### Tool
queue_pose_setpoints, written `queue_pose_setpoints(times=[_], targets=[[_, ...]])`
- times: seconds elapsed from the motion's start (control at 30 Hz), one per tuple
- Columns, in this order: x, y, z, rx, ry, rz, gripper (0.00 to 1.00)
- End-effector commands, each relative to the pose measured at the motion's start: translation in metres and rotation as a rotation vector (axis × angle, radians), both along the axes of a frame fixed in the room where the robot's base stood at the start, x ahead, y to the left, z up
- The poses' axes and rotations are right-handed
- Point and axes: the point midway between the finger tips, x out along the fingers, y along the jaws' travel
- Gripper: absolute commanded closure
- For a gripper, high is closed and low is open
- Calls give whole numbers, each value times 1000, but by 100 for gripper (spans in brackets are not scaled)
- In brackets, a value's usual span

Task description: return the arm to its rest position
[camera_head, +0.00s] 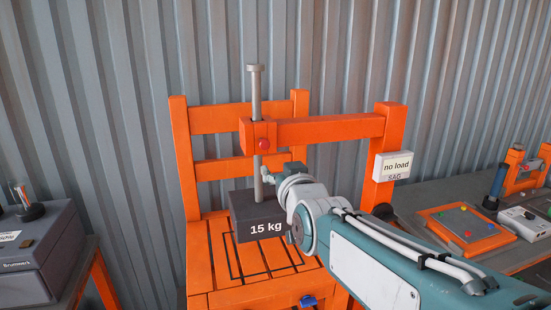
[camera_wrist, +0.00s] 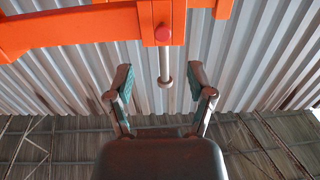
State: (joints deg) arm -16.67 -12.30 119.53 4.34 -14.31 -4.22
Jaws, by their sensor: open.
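My arm (camera_head: 370,262) reaches from the lower right of the head view toward an orange test frame. My gripper (camera_head: 270,186) is small and partly hidden by my wrist there, in front of the rod just above the dark 15 kg block (camera_head: 259,213). In the wrist view my gripper (camera_wrist: 160,78) has its two fingers spread wide with nothing between them. The capped end of the rod (camera_wrist: 165,66) shows beyond the gap, apart from the fingers as far as I can tell.
A grey box (camera_head: 38,250) stands left. The right bench holds an orange tray (camera_head: 466,228) and a white device (camera_head: 524,223). A corrugated wall is behind.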

Motion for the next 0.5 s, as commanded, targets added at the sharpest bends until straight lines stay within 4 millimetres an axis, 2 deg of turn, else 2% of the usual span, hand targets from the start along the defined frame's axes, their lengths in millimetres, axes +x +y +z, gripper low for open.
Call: queue_pose_setpoints(times=[0.17, 0.27, 0.5], targets=[[-46, -45, -41, -55, 233, -56, 31], [-81, -71, -72, -84, 393, -93, 31], [-183, -121, -144, -128, 774, -190, 31]])
